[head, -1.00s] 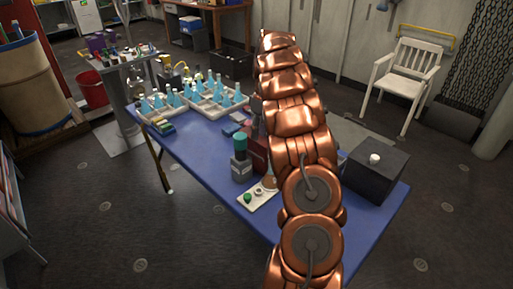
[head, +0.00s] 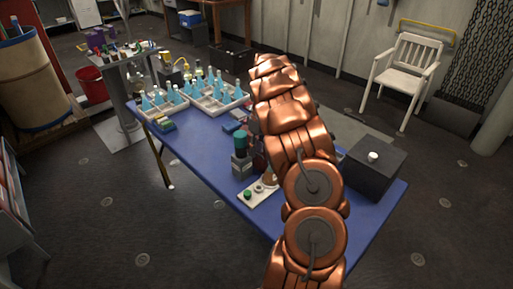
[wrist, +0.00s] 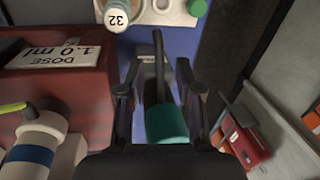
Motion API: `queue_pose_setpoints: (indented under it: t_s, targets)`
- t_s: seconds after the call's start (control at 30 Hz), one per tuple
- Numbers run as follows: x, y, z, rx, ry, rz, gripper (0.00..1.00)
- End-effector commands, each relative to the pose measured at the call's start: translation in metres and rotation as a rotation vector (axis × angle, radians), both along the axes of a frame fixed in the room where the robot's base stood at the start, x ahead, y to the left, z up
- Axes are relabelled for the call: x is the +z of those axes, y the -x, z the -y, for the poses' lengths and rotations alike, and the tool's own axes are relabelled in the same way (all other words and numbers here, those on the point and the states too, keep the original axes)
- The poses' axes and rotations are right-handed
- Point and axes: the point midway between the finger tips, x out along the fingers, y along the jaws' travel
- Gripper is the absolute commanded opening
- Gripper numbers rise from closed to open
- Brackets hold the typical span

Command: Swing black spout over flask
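The black spout (wrist: 158,65) is a thin dark bar in the wrist view. It runs up the picture from a teal cap (wrist: 166,123). My gripper (wrist: 159,92) is open, with one black finger on each side of the spout and visible gaps to it. In the head view the teal cap (head: 240,140) tops a grey dispenser body (head: 241,165) on the blue table; my arm hides my gripper there. A round white top marked 32 (wrist: 117,18) lies ahead and left of the spout; I cannot tell whether it is the flask.
A dark red box (wrist: 62,85) with a "DOSE 1.0 ml" label stands close left of my gripper. A pale panel with a green button (head: 247,195) lies before the dispenser. Blue flasks in white trays (head: 218,107) stand behind; a dark box (head: 373,170) is at right.

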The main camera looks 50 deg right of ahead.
Motion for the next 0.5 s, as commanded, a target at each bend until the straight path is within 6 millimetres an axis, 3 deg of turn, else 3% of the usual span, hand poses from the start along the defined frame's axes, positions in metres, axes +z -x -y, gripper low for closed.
queue_pose_setpoints:
  t_s: [0.1,0.4,0.5]
  targets:
    - [0.0,0.0001,0.0,0.0,0.0,0.0,0.34]
    - [0.0001,0.0002,0.0,0.0,-0.001,-0.001,0.03]
    - [0.0001,0.0003,0.0001,0.0,-0.001,-0.001,0.0]
